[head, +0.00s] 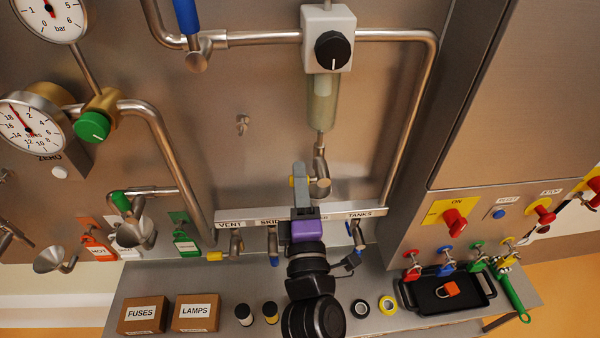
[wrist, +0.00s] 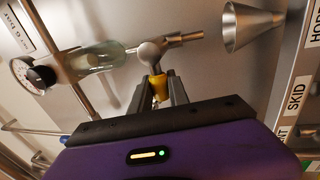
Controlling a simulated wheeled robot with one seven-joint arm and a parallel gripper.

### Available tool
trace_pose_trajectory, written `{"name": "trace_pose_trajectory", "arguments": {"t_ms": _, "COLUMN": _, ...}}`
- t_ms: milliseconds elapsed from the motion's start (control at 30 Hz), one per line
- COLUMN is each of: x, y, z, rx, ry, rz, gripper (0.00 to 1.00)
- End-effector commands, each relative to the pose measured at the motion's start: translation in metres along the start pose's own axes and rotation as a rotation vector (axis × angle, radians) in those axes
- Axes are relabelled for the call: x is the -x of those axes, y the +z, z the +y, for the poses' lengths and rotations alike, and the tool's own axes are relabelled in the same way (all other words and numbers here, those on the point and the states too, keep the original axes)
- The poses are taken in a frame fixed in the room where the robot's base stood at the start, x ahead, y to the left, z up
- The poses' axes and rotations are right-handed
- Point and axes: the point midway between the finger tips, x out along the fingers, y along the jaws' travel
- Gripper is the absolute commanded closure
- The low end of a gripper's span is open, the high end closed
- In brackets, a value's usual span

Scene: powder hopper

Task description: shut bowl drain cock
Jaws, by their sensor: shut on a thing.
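The bowl drain cock (head: 320,187) is a small metal valve below the clear filter bowl (head: 323,105). Its yellow handle (head: 291,182) shows beside my gripper (head: 300,172) in the head view. In the wrist view the metal cock body (wrist: 150,52) is just beyond the fingertips, with the bowl (wrist: 97,58) to its left. My gripper (wrist: 160,90) is shut on the yellow handle (wrist: 160,84), which sits between its two grey fingers. The fingers hide part of the handle.
A metal funnel (wrist: 245,25) opens toward the cock's outlet in the wrist view. A labelled strip (head: 260,218) with several small valves runs below. A steel pipe (head: 415,120) passes at right. Boxes (head: 195,312), tape rolls and a black tray (head: 405,290) occupy the shelf.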

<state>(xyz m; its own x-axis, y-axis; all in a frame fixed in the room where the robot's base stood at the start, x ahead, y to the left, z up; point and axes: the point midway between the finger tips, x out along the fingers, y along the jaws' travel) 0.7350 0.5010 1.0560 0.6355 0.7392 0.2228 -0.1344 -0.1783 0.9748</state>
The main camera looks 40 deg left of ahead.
Motion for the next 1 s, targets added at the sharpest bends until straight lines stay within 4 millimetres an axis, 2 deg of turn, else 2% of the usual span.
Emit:
{"name": "trace_pose_trajectory", "arguments": {"t_ms": 567, "x": 0.0011, "y": -0.0011, "z": -0.0033, "rx": 0.031, "ry": -0.003, "rz": 0.008, "gripper": 1.0}}
{"name": "trace_pose_trajectory", "arguments": {"t_ms": 600, "x": 0.0011, "y": -0.001, "z": -0.0033, "rx": 0.031, "ry": -0.003, "rz": 0.008, "gripper": 0.73}}
{"name": "trace_pose_trajectory", "arguments": {"t_ms": 700, "x": 0.001, "y": -0.0008, "z": -0.0031, "rx": 0.03, "ry": -0.002, "rz": 0.008, "gripper": 0.57}}
{"name": "trace_pose_trajectory", "arguments": {"t_ms": 1000, "x": 0.0012, "y": -0.0002, "z": -0.0019, "rx": 0.029, "ry": -0.001, "rz": 0.007, "gripper": 0.57}}
